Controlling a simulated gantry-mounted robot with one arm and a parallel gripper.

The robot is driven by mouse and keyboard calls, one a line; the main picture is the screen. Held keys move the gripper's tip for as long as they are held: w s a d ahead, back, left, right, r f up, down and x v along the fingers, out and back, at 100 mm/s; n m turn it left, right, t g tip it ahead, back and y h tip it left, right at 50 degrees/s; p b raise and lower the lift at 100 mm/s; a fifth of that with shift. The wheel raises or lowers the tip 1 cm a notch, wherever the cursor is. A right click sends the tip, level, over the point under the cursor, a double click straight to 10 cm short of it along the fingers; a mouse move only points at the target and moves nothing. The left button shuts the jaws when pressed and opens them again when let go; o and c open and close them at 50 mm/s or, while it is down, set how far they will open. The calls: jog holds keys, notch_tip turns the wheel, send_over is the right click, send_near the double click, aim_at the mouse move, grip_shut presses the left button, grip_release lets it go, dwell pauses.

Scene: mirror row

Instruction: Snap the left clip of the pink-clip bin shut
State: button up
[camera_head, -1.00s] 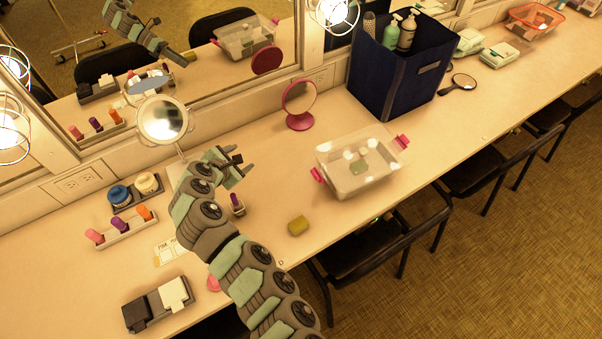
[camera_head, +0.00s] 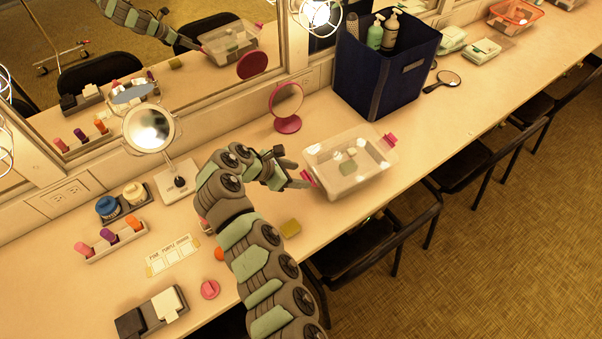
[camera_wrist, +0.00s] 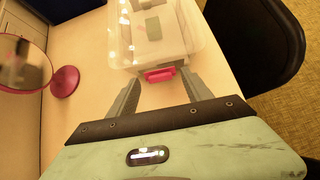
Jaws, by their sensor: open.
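The clear pink-clip bin (camera_head: 350,162) stands on the counter with a few items inside. Its left pink clip (camera_head: 308,178) faces my gripper and sticks outward from the bin's end. The right pink clip (camera_head: 390,140) is at the far end. In the wrist view the bin (camera_wrist: 150,35) is at the top and the near clip (camera_wrist: 159,74) lies just ahead of the fingertips, between their lines. My gripper (camera_head: 303,174) is open and empty, close to the left clip; its fingers (camera_wrist: 160,84) are spread either side of it. I cannot tell whether they touch.
A pink round mirror (camera_head: 286,108) stands behind the gripper, left of the bin. A navy caddy (camera_head: 385,75) with bottles is behind the bin. Black chairs (camera_head: 400,235) stand along that edge.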

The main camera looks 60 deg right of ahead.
aim_at(310, 178)
jog(key=shift+x, duration=1.1)
grip_shut()
